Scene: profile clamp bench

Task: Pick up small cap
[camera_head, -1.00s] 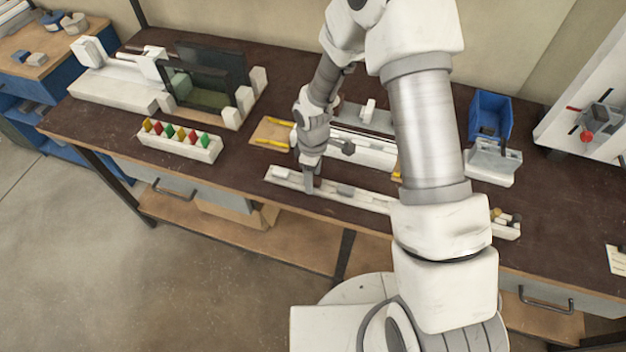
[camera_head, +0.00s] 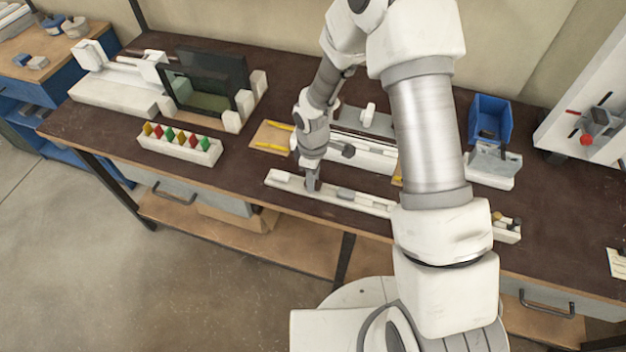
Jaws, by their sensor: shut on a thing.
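My gripper (camera_head: 312,184) points down into the long white tray (camera_head: 376,205) near the front edge of the bench, towards the tray's left end. Its dark fingers are shut on a small piece, taken to be the small cap. The fingers hide almost all of it, so its shape and colour cannot be told. I cannot tell whether it still touches the tray floor. A grey piece (camera_head: 346,193) lies in the tray just right of the fingers. My forearm hides part of the tray's right side.
A white clamp fixture (camera_head: 365,156) stands close behind the gripper. A white rack with coloured pieces (camera_head: 180,149) is at left, near a framed dark panel (camera_head: 209,81). A blue bin (camera_head: 490,117) stands at right. Dark bench top is clear between rack and tray.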

